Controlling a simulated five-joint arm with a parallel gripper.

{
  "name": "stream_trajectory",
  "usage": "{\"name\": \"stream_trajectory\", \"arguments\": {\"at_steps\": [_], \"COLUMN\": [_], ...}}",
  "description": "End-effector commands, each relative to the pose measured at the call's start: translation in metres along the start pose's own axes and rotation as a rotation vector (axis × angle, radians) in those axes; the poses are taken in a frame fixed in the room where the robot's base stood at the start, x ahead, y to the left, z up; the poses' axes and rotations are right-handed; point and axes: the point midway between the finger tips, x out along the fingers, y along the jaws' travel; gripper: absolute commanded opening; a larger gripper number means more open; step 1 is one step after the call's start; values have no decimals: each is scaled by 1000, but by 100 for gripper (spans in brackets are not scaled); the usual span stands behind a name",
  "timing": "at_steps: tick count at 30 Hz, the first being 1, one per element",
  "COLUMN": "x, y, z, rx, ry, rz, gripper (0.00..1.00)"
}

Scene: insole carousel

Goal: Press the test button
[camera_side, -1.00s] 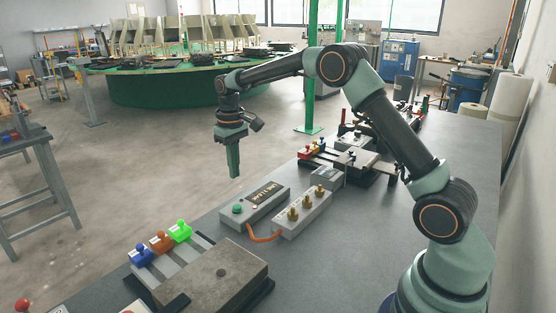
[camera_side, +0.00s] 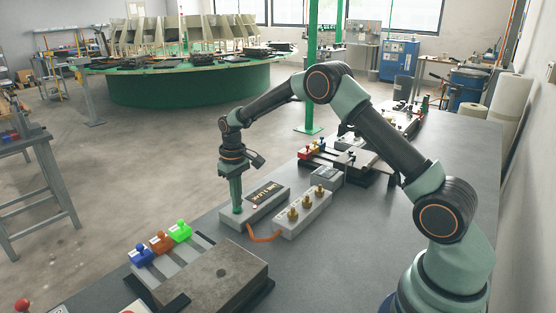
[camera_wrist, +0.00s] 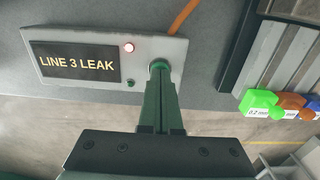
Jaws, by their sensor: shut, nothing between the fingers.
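The grey test box (camera_side: 268,207) sits on the bench with a dark display (camera_wrist: 74,63) reading "LINE 3 LEAK". My gripper (camera_side: 237,209) is shut and empty and points straight down at the left end of the box, where the green button is. In the wrist view the button's rounded green top (camera_wrist: 158,65) shows just past my fingertips. The fingers cover most of it, so I cannot tell whether it is pressed in.
Blue, orange and green clamps (camera_side: 160,243) stand on a fixture near a grey plate (camera_side: 222,275). Bench space at right is clear.

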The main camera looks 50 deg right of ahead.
Motion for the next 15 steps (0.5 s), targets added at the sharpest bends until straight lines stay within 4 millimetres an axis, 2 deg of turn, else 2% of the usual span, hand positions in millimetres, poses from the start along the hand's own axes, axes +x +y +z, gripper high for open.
{"name": "stream_trajectory", "arguments": {"at_steps": [7, 15], "x": [22, 24], "y": [0, 0], "z": [1, 2], "rx": [0, 0], "ry": [-3, -6], "rz": [0, -1], "gripper": [0, 0]}}
